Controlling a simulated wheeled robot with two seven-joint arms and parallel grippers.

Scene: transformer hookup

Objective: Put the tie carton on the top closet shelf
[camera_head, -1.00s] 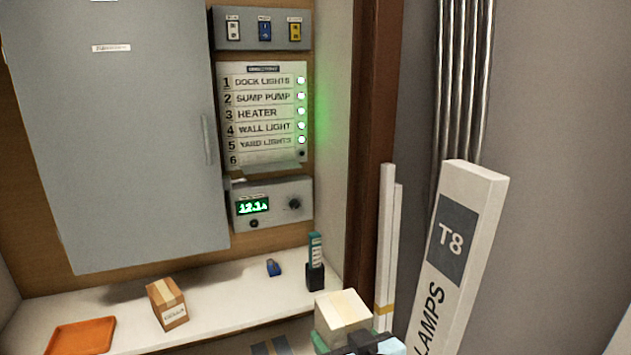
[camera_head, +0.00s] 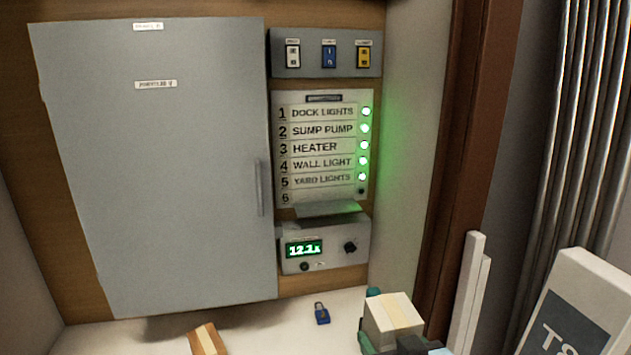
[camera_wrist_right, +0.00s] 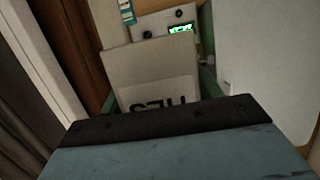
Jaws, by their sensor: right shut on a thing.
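The carton hides part of the fingers. My left gripper is out of view. I cannot make out a closet shelf in these views.
A closed grey cabinet (camera_head: 160,170) hangs on the wall, left of a labelled switch panel (camera_head: 322,150) and a meter box (camera_head: 325,245). A blue padlock (camera_head: 321,314) and small brown carton (camera_head: 207,340) sit on the counter (camera_head: 265,318).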

